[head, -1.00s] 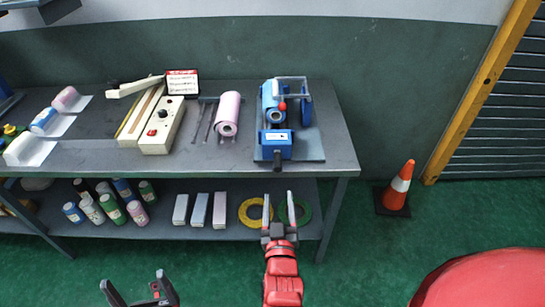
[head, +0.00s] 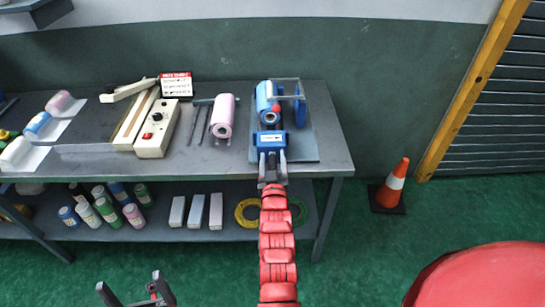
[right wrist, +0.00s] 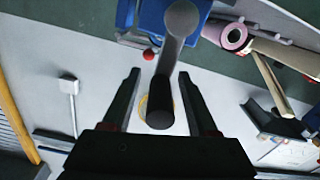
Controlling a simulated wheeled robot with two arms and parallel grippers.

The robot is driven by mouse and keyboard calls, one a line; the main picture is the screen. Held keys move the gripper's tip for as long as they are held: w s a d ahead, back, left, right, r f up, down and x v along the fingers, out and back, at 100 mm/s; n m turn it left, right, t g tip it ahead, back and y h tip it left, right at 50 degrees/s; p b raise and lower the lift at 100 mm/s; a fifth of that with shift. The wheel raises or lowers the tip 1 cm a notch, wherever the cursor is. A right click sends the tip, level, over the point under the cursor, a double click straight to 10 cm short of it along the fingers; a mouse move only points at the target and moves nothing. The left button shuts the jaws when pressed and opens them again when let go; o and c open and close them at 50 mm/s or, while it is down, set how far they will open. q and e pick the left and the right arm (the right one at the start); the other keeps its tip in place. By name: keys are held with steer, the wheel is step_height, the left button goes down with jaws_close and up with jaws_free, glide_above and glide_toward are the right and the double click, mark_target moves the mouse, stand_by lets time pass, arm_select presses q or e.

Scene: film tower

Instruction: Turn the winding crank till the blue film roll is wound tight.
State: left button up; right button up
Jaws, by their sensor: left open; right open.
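The blue film roll (head: 264,103) sits in the winder, which has a blue box (head: 269,140) at its front, near the table's right end. The winding crank (right wrist: 181,24) shows in the right wrist view as a grey arm with a dark handle (right wrist: 159,105). My right gripper (head: 273,163) is open at the front of the blue box. In the right wrist view, the open fingers of my right gripper (right wrist: 159,74) lie on either side of the handle, apart from it. In the head view the crank is mostly hidden by the gripper. My left gripper (head: 130,281) is open and empty, low in front of the table.
A pink roll (head: 222,117) and a cream control box (head: 156,129) stand left of the winder on the grey table (head: 215,165). The lower shelf holds bottles, boxes and rings. An orange cone (head: 391,186) stands right of the table.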

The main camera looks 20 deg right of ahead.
steer(key=shift+w, duration=0.1)
jaws_close()
stand_by(0.3)
stand_by(1.1)
